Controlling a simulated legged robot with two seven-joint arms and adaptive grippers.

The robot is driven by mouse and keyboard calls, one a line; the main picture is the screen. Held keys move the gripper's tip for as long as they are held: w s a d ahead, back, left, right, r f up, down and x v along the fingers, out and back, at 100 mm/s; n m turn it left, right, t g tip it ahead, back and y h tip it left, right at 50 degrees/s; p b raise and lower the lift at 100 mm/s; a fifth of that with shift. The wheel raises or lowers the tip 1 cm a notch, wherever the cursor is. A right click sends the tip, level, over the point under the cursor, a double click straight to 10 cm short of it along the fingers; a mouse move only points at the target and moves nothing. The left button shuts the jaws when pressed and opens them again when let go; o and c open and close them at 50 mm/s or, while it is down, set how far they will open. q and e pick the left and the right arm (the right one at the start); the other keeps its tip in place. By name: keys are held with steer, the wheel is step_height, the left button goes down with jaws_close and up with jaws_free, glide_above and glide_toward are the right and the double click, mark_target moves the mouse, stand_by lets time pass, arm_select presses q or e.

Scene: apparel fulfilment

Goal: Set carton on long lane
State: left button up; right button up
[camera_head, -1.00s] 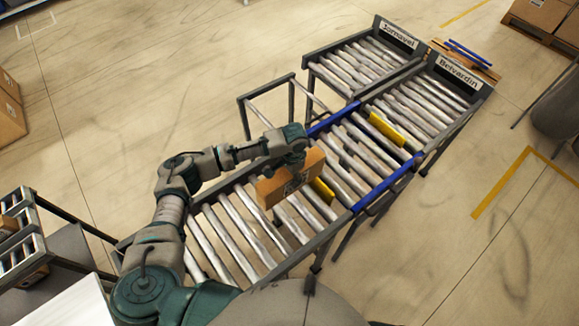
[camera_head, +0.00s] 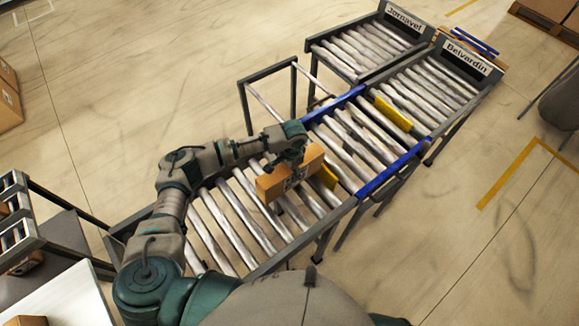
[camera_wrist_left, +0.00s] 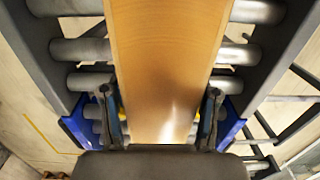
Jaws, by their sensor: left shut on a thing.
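The brown carton (camera_head: 284,182) with a dark printed label is over the near part of the roller conveyor (camera_head: 283,262). My left gripper (camera_head: 294,160) is shut on it from above. In the left wrist view the carton (camera_wrist_left: 165,60) stands between the two fingers of the gripper (camera_wrist_left: 160,95). Rollers show beyond it on both sides. I cannot tell whether its underside touches the rollers. The long lane runs to the sign Belvardin (camera_head: 466,57); the shorter lane beside it ends at the sign Jornavel (camera_head: 404,26). My right gripper is out of view.
Blue rails (camera_head: 395,168) cross the conveyor's sides midway. A yellow bar (camera_head: 393,113) lies between rollers farther up the lane, and another yellow piece (camera_head: 328,176) is beside the carton. An empty grey frame (camera_head: 268,75) stands left of the conveyor. The far Belvardin rollers are clear.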

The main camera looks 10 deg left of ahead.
arm_select(q)
steer(key=shift+f, duration=0.75)
steer(key=o, duration=1.6)
steer(key=shift+s+a, duration=0.1)
steer(key=r, duration=1.1)
steer(key=shift+w+d+r, duration=0.35)
steer(key=shift+r, duration=0.05)
